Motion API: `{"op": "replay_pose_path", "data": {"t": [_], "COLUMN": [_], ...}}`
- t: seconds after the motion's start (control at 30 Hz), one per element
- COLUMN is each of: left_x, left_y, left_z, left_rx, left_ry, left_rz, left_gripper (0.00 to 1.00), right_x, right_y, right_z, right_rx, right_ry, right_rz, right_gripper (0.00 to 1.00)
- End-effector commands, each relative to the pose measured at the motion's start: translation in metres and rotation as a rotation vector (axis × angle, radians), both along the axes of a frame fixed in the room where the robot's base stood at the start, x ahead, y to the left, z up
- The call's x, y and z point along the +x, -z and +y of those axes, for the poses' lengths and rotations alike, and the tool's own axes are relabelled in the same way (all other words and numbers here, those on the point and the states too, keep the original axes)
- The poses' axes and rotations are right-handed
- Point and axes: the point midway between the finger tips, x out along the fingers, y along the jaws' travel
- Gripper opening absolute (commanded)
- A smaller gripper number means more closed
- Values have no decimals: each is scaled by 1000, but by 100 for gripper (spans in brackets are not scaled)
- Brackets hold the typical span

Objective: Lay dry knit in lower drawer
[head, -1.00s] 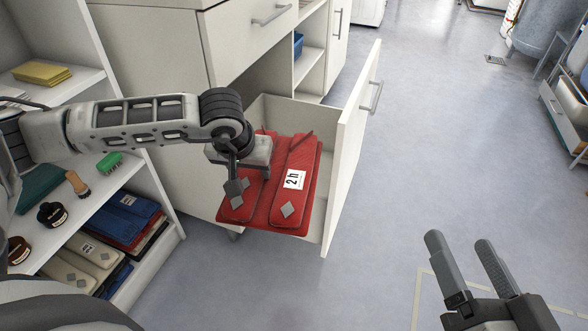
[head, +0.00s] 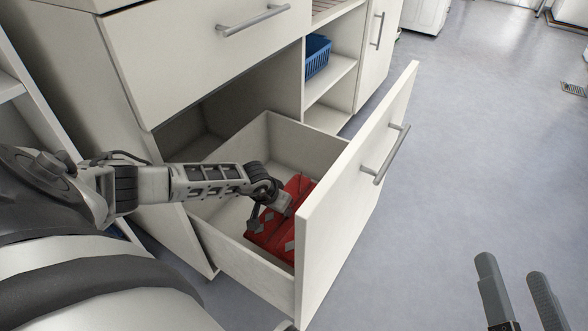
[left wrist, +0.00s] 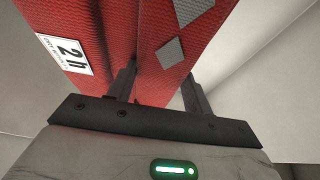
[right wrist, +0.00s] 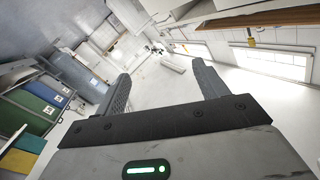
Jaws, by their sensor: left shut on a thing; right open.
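The dry knit is a folded red piece (head: 272,238) with grey diamond patches. A white "2 h" label on it shows in the left wrist view (left wrist: 65,53). It is inside the open lower drawer (head: 335,235), toward the front panel, which hides part of it. I cannot tell whether it touches the drawer floor. My left gripper (head: 268,217) reaches down over the drawer's side and is shut on the knit's edge; its fingers also show in the left wrist view (left wrist: 158,85). My right gripper (head: 511,275) is open and empty over the floor at lower right.
A closed upper drawer (head: 205,50) sits above the open one, with a dark gap between. A blue basket (head: 317,56) stands on a cubby shelf behind. The drawer's side wall (head: 240,272) and tall front panel bound the space around my left gripper. The floor to the right is clear.

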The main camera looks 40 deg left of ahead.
Motion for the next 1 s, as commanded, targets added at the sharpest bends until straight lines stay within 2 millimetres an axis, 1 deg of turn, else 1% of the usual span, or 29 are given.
{"op": "replay_pose_path", "data": {"t": [0.03, 0.17, 0.3, 0.4, 0.53, 0.7, 0.83, 1.0], "left_x": [-5, -10, -10, -10, -10, -10, -9, -9], "left_y": [8, 28, 57, 70, 79, 106, 116, 115], "left_z": [2, 3, 2, 3, 3, 3, 3, 3], "left_rx": [0, -2, -3, -2, -1, -2, -2, -1], "left_ry": [0, 1, -1, 0, 1, -1, 0, 1], "left_rz": [0, -1, -2, -2, -4, -1, -3, -4], "left_gripper": [22, 22, 22, 22, 22, 22, 22, 22], "right_x": [0, 4, 13, 14, 13, 5, -4, -5], "right_y": [2, -3, -25, -41, -54, -76, -89, -93], "right_z": [0, -1, -5, -6, -6, -5, -4, -3], "right_rx": [0, -19, -72, -103, -125, -174, -197, -200], "right_ry": [0, 8, 36, 51, 62, 80, 87, 88], "right_rz": [0, -71, -282, -414, -516, -750, -878, -897], "right_gripper": [72, 72, 72, 72, 72, 72, 72, 72]}}
